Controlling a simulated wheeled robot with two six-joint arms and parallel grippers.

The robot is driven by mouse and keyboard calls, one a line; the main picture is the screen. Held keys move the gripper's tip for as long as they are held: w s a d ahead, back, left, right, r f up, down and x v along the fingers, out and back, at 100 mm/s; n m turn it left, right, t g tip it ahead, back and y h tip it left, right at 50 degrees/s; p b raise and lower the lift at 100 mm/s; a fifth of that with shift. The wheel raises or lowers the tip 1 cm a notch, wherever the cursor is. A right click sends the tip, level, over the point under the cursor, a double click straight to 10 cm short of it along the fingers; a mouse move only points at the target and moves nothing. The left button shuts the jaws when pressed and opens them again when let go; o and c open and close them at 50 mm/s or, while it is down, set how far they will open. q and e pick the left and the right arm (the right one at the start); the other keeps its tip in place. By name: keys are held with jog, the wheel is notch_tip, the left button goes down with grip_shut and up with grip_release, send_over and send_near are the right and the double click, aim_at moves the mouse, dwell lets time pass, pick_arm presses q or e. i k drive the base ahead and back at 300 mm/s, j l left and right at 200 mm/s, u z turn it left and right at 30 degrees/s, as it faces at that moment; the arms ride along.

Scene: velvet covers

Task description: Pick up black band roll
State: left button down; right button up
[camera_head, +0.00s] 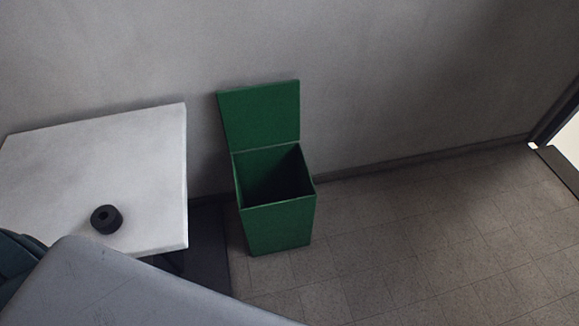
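The black band roll (106,219) is a short, thick black ring with a small hole in its middle. It rests on the white table (95,165) near the table's front right part, with bare table around it. Neither of my grippers shows in the head view.
A green bin (280,229) with its lid (260,117) up stands on the floor right of the table, by the grey wall. A grey surface (130,290) fills the lower left front, close to the table. The tiled floor (420,240) on the right is clear.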

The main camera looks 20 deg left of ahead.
aim_at(106, 219)
jog(key=u, duration=2.15)
